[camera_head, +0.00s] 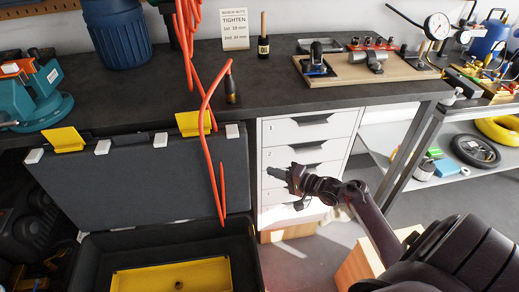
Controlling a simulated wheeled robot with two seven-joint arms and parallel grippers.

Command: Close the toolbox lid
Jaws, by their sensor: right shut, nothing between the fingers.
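The toolbox lid (140,182) is a dark grey panel standing raised, with two yellow latches and white blocks along its top edge. The toolbox body (241,245) lies open below it at the bottom of the view, with a yellow tray (170,278) inside. My right gripper (272,172) is shut and empty, to the right of the lid and apart from it, in front of the white drawers. Its arm comes in from the lower right. My left gripper is not in view.
An orange coiled hose (207,105) hangs down in front of the lid's right part. The dark workbench (275,85) runs behind the lid. White drawers (310,130) stand under the bench, and a wooden block (360,265) sits below my right arm.

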